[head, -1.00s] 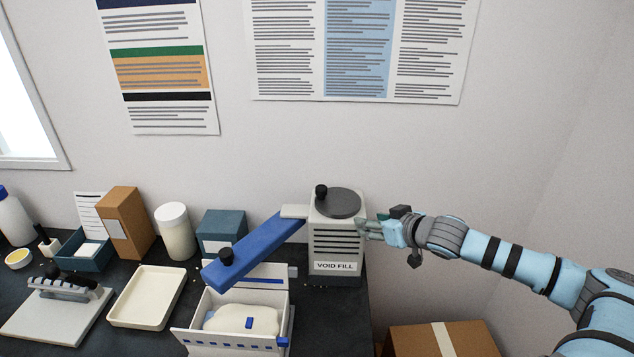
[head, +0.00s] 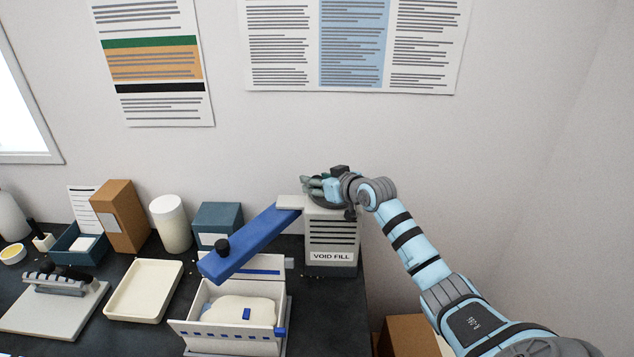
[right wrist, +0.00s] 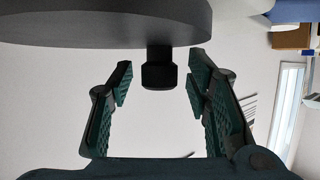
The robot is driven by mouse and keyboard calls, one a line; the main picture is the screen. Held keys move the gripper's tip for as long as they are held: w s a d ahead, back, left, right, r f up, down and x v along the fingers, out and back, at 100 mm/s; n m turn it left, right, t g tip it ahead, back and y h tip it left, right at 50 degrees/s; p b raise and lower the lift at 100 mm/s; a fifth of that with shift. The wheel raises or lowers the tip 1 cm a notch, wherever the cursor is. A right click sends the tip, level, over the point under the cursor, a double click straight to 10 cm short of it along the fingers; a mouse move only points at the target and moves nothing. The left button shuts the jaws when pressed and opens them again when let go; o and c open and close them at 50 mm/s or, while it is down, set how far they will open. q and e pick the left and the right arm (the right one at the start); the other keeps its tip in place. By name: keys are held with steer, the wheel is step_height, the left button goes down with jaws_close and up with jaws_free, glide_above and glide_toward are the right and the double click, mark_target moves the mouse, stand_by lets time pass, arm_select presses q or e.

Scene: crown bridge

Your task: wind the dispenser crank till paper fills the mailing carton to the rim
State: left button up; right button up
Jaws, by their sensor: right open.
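The grey dispenser (head: 332,240), marked VOID FILL, stands at the table's right end. Its round dark crank disc (right wrist: 100,22) shows in the right wrist view, with a black knob (right wrist: 158,70) on it. My right gripper (head: 312,186) is over the dispenser's top and hides most of the crank in the head view. Its fingers are open on either side of the knob, with gaps. The white mailing carton (head: 190,336) stands open below the blue chute (head: 250,242). A pale rounded mass (head: 232,308) with a small blue piece lies inside, below the rim.
A cream tray (head: 144,290), a white cylinder (head: 170,224), a dark blue box (head: 217,222) and a brown box (head: 120,215) stand left of the dispenser. A brown carton (head: 404,336) is low at the right, beyond the table edge.

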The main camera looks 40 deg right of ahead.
steer(key=shift+w+f, duration=0.25)
steer(key=shift+w, duration=0.2)
jaws_close()
steer(key=m+h+p, duration=0.1)
steer(key=p, duration=0.1)
steer(key=m+h+p, duration=0.1)
steer(key=p, duration=0.1)
steer(key=h+p, duration=0.1)
steer(key=p, duration=0.1)
steer(key=shift+w+d+r+m+g, duration=0.25)
steer(key=shift+d+r+m+g, duration=0.05)
steer(key=shift+d+m, duration=0.1)
steer(key=shift+w+d+f+m+h, duration=0.1)
steer(key=shift+m+h, duration=0.3)
steer(key=shift+h, duration=0.2)
steer(key=shift+w+d+f+m+g+h, duration=0.1)
steer(key=shift+d+f+m+g+h, duration=0.1)
steer(key=shift+m+g+h, duration=0.15)
steer(key=shift+w+d+f+m+g+h+b, duration=0.15)
steer(key=shift+d+m+g+h+b, duration=0.1)
steer(key=shift+m+h+b, duration=0.45)
steer(key=shift+d+m+g+h+b, duration=0.4)
steer(key=shift+m+g+h+b, duration=0.4)
steer(key=shift+m+h+b, duration=0.3)
